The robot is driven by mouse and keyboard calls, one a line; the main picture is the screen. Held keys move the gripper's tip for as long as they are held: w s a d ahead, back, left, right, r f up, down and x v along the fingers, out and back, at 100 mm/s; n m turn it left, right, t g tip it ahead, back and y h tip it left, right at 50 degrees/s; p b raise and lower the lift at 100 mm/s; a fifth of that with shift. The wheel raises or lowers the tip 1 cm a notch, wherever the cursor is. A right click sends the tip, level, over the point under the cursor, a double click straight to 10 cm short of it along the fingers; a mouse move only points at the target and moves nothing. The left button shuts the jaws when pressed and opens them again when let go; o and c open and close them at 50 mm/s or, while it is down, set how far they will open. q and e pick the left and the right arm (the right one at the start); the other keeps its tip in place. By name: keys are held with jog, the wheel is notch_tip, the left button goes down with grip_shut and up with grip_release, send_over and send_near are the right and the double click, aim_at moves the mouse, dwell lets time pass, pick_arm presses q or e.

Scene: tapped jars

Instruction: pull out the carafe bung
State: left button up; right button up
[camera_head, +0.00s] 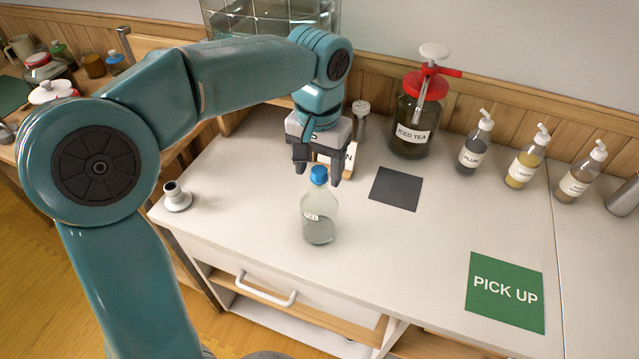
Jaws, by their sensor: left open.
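The clear glass carafe (319,222) stands upright on the white counter (400,265), left of the middle. A blue bung (319,175) sits in its neck. My left gripper (318,178) points down above and just behind the carafe, with its two dark fingers apart on either side of the bung in the picture. I cannot tell whether either finger touches the bung. The gripper is open. My right gripper is not in view.
Behind stand a dark ICED TEA jar (416,125) with a red lid and several pump bottles (475,148). A dark square mat (394,189) and a green PICK UP mat (505,291) lie at right. A small metal fitting (177,197) stands at left. The front counter is clear.

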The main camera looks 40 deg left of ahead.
pick_arm(q)
jog(key=shift+w+d+f, duration=0.15)
jog(key=shift+w+f, duration=0.05)
jog(key=shift+f, duration=0.05)
jog(key=shift+s+r, duration=0.1)
jog(key=shift+s, duration=0.15)
jog(key=shift+w, duration=0.2)
jog(key=shift+s+a, duration=0.15)
jog(key=shift+a, duration=0.05)
jog(key=shift+d+p, duration=0.15)
jog(key=shift+p, duration=0.2)
grip_shut()
